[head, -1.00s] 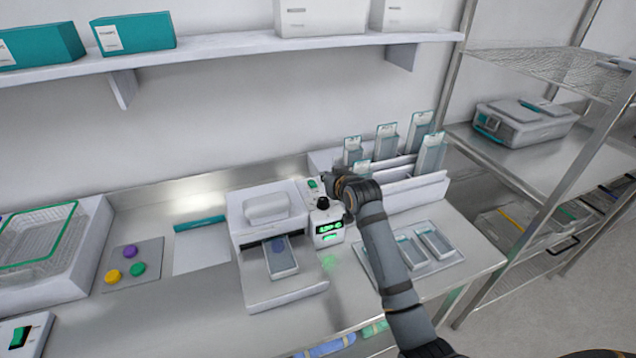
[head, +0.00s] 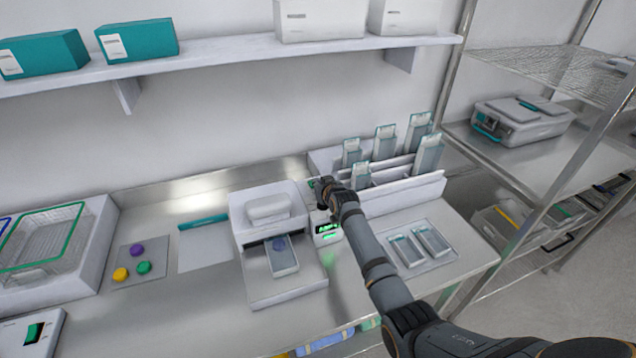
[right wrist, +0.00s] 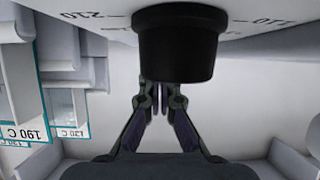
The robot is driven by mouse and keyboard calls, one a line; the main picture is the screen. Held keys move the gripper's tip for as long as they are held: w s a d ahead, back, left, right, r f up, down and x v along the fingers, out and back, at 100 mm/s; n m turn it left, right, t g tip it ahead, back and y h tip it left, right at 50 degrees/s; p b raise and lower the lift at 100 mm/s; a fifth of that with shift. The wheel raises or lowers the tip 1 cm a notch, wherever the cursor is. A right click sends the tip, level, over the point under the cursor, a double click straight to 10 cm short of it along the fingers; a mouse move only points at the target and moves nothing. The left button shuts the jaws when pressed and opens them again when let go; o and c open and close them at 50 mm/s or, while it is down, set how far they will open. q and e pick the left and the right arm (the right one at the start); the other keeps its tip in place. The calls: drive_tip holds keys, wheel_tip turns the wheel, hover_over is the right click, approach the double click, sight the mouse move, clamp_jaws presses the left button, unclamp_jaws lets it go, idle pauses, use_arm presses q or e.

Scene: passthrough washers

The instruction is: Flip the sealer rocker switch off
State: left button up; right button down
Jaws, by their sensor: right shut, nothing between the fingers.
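The white sealer (head: 248,232) stands on the bench with a pouch (head: 281,258) in its front slot. Its control panel (head: 326,221) has lit green digits. A small green part of the rocker switch (head: 312,184) shows at the panel's back; my gripper hides most of that area, so its position cannot be told. My right gripper (head: 324,184) is over the back of the panel, shut and empty. In the right wrist view its fingers (right wrist: 160,92) are together beside a black dial knob (right wrist: 178,48) with temperature marks around it. My left gripper is not in view.
A pouch rack (head: 405,193) stands right of the sealer, with a tray of pouches (head: 446,258) before it. Another rocker switch (head: 34,331) sits on a white box at front left. A wire basket (head: 40,240) and coloured discs (head: 136,250) lie left. A shelf (head: 230,58) runs above.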

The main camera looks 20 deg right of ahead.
drive_tip(key=shift+f, duration=0.2)
drive_tip(key=f+t+b, duration=0.1)
drive_tip(key=f+b, duration=0.1)
drive_tip(key=b, duration=0.1)
drive_tip(key=shift+s+b, duration=0.15)
drive_tip(key=shift+b, duration=0.2)
drive_tip(key=shift+s+r, duration=0.2)
drive_tip(key=shift+r, duration=0.4)
drive_tip(key=shift+s+r, duration=0.1)
drive_tip(key=shift+r, duration=0.05)
drive_tip(key=shift+w+p, duration=0.25)
drive_tip(key=shift+p, duration=0.1)
drive_tip(key=shift+r, duration=0.1)
drive_tip(key=shift+r+p, duration=0.55)
drive_tip(key=shift+p, duration=0.15)
